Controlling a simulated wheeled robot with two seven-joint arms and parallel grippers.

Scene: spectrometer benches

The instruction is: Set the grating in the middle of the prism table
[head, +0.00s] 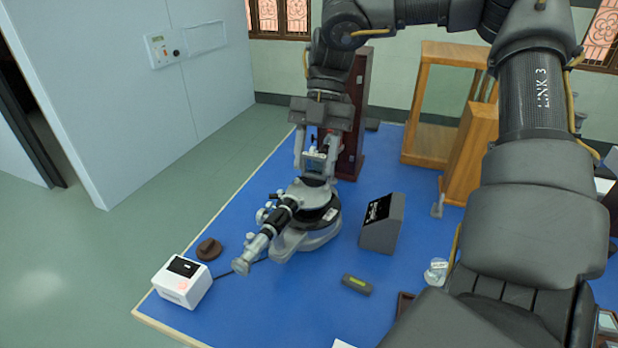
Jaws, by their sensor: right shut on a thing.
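My right gripper (316,152) points down over the spectrometer (300,236), which stands on the blue bench top. Its two grey fingers are shut on the grating (315,163), a small upright piece with a blue-grey face. The grating is right above or at the prism table (313,183), on top of the spectrometer's black round body. From this angle I cannot tell whether the grating touches the prism table. The spectrometer's telescope tube (262,241) points toward the lower left. My left gripper is not in view.
A white box (182,282) and a brown round object (209,249) lie left of the spectrometer. Wooden cases (432,100) stand behind.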

